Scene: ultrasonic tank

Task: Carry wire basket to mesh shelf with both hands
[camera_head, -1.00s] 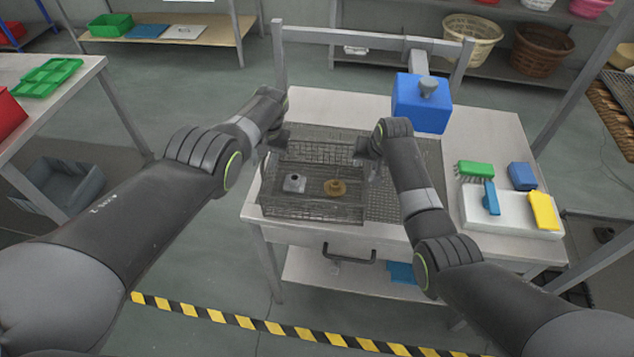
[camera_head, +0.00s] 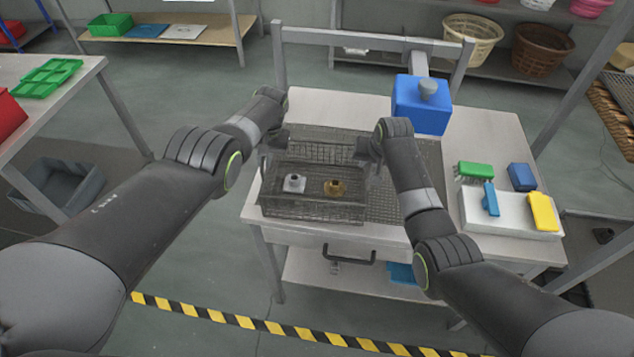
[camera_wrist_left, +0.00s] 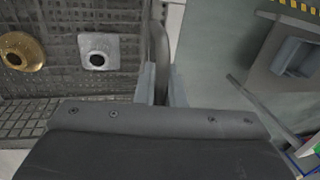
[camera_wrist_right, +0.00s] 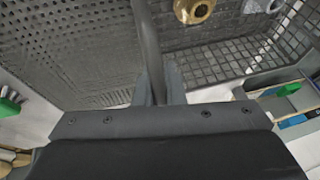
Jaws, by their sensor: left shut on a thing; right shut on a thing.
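The wire basket (camera_head: 313,212) is at the front left of the table, overlapping the dark mesh shelf (camera_head: 408,190) in the head view. I cannot tell whether its base touches the mesh. A silver part (camera_head: 294,184) and a brass part (camera_head: 335,187) are inside it. My left gripper (camera_head: 272,148) is shut on the basket's left handle, a bar that shows in the left wrist view (camera_wrist_left: 158,50). My right gripper (camera_head: 366,160) is shut on the right handle, which shows in the right wrist view (camera_wrist_right: 147,40). The fingertips are partly hidden in the head view.
A blue box-shaped unit (camera_head: 421,104) stands at the back of the table (camera_head: 490,130). To the right, a white tray (camera_head: 510,222) holds a blue and a yellow item, with a green brush (camera_head: 476,169) and a blue block (camera_head: 522,176) behind it. Bare mesh shows right of the basket.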

